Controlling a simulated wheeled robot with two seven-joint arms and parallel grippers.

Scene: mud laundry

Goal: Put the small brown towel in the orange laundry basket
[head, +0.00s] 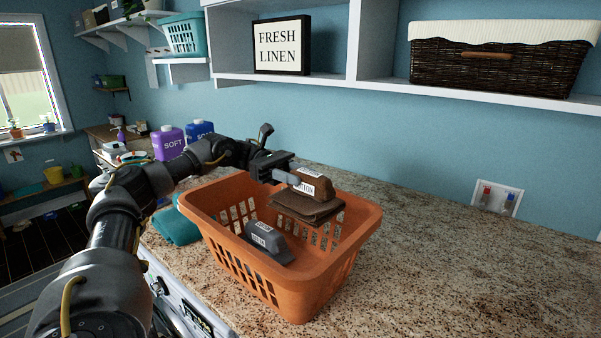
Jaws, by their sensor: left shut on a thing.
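The small brown towel (312,203) is folded, with a white label on it. It is above the right back part of the orange laundry basket (306,290), overlapping the far rim in the head view. My left gripper (290,178) is shut on the brown towel and reaches over the basket's back rim from the left. The basket stands on the granite counter. A dark grey folded cloth (268,242) with white labels lies inside it. My right gripper is not in view.
A teal towel (176,226) lies left of the basket. A purple bottle (168,142) and a blue bottle (200,130) stand behind my left arm. The counter right of the basket is clear. A shelf with a wicker basket (497,72) hangs above.

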